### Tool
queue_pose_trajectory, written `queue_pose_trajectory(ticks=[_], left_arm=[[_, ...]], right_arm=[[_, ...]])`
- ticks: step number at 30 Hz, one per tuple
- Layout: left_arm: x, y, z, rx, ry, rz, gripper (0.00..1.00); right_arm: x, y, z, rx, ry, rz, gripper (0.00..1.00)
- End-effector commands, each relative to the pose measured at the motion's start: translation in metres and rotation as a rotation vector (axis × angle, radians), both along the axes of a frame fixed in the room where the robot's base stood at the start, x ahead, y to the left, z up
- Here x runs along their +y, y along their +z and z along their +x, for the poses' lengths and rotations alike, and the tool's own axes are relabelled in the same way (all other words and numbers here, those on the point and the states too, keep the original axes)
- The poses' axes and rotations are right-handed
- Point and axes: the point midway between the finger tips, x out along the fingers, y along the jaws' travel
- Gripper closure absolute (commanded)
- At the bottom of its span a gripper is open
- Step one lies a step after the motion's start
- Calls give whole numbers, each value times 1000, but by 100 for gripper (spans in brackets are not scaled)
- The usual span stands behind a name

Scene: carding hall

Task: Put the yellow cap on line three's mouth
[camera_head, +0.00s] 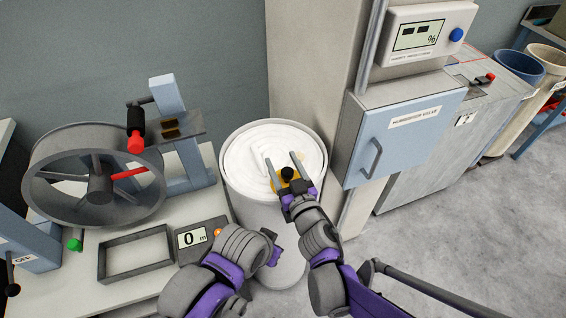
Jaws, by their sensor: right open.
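A yellow-orange piece with a black knob (287,172), which looks like the yellow cap (284,185), shows at my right gripper (283,160), over the front right part of the white coil in a tall grey can. The gripper's two fingers are apart, one on each side of the knob. The gripper partly hides the yellow piece, and I cannot tell whether it touches the coil. My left gripper (274,257) is low in front of the can; its fingertips do not show clearly. I cannot make out line three's mouth in this view.
The can (250,190) stands between a bench with a grey wheel (97,175), an empty frame (136,254) and a counter reading 0 (193,237), and a pillar with a blue-doored box (405,130). A grey cabinet (425,165) and bins (519,67) stand right.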

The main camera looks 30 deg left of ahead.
Motion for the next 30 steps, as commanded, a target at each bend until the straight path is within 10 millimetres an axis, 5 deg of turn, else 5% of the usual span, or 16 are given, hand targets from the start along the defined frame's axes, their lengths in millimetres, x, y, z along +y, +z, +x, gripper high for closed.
queue_pose_trajectory(ticks=[18,30], left_arm=[[0,-7,-1,2,0,0,100],[0,-8,-1,2,0,0,100]], right_arm=[[-81,2,-69,0,-1,0,32],[-92,2,-78,0,-1,0,32]])
